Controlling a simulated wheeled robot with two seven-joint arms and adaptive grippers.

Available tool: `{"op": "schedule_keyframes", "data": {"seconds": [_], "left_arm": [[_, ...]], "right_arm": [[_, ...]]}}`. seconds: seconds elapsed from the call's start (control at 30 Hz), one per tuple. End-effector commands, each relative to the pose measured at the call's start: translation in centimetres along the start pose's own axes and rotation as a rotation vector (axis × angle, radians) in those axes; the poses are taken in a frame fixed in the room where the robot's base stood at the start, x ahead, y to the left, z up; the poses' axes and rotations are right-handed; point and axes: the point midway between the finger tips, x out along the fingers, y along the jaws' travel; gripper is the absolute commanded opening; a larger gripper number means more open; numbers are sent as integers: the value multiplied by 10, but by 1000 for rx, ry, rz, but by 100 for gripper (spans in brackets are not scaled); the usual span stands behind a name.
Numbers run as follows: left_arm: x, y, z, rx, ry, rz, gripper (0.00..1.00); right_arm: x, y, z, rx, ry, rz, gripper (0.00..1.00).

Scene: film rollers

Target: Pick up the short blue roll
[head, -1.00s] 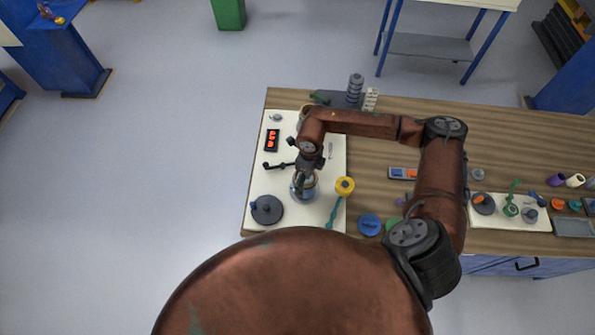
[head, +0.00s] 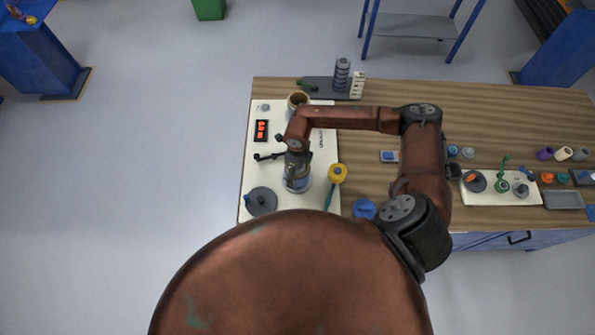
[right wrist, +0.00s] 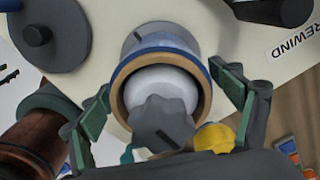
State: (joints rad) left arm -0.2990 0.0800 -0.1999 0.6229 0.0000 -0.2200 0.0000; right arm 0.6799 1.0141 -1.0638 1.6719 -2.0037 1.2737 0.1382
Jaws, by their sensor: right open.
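A short roll with a blue rim, a tan ring inside it and a pale centre (right wrist: 160,82) stands on the white rewind board. In the head view, the blue-grey roll (head: 297,183) is right under my right gripper, which partly hides it. My right gripper (head: 296,162) points down at it. In the right wrist view, the open fingers of my right gripper (right wrist: 165,100) stand on either side of the roll, with a gap visible on the left. Whether the right finger touches it I cannot tell. My left gripper is not in view.
The white board (head: 275,120) also holds a dark disc (head: 262,201), a red display (head: 261,130) and a black handle (head: 268,156). A blue disc (head: 363,208) and a small white board (head: 500,190) lie further right.

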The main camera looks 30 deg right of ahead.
Motion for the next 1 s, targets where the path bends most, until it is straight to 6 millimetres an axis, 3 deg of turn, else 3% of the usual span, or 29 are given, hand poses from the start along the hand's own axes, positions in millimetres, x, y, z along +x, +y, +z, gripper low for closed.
{"op": "schedule_keyframes", "data": {"seconds": [0.2,0.47,1.0], "left_arm": [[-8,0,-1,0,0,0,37],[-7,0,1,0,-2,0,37],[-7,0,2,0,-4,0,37]], "right_arm": [[24,0,0,1,1,0,84],[27,0,0,0,0,-1,84],[27,0,0,0,0,0,47]]}}
